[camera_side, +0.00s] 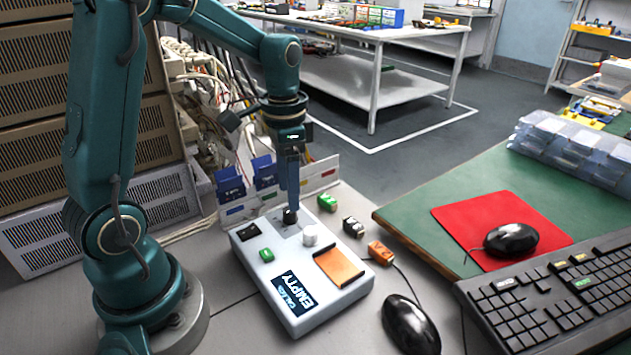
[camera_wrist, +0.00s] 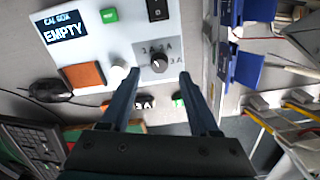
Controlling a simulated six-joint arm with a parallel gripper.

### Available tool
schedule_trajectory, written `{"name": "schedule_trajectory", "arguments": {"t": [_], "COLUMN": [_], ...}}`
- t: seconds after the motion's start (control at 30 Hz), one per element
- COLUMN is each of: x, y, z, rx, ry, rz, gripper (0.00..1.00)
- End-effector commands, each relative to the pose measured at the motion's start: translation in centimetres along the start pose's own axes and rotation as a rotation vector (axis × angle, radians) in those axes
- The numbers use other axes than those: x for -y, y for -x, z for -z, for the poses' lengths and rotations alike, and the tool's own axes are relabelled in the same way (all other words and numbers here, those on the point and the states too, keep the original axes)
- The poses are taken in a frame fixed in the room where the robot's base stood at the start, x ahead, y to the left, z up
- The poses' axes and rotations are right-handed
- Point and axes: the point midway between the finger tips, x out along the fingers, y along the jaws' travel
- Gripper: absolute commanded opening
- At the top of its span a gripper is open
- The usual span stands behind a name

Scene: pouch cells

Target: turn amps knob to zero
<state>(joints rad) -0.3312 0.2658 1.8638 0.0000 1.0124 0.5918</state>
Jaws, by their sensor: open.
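The amps knob (camera_wrist: 158,65) is a small black dial on the light grey box (camera_wrist: 104,32), with 1A, 2A and 3A marks printed around it. It also shows in the side view as a black knob (camera_side: 289,216) at the box's back edge. Where its pointer sits is too small to tell. My gripper (camera_wrist: 159,73) is open, its two fingers on either side of the knob in the wrist view. In the side view my gripper (camera_side: 290,205) points down right above the knob; whether it touches is unclear.
A black mouse (camera_side: 410,325) is at front right.

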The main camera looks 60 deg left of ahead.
Motion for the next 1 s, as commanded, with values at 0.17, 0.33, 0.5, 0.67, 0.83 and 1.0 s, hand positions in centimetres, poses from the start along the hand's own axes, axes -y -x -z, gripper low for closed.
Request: {"name": "schedule_trajectory", "arguments": {"t": [0.17,0.33,0.5,0.67,0.83,1.0], "x": [-0.1,-0.1,-0.1,-0.1,-0.1,-0.1], "y": [-2.4,-3.6,-3.8,-3.8,-3.8,-3.7], "z": [-0.1,-0.1,-0.1,-0.1,0.0,0.0], "rx": [0.004,0.001,0.000,0.000,0.000,-0.001], "ry": [-0.001,-0.001,-0.001,-0.001,-0.001,0.005], "rz": [-0.003,-0.001,0.000,0.000,0.000,0.000], "gripper": [0.62,0.62,0.62,0.43,0.00,0.00]}}
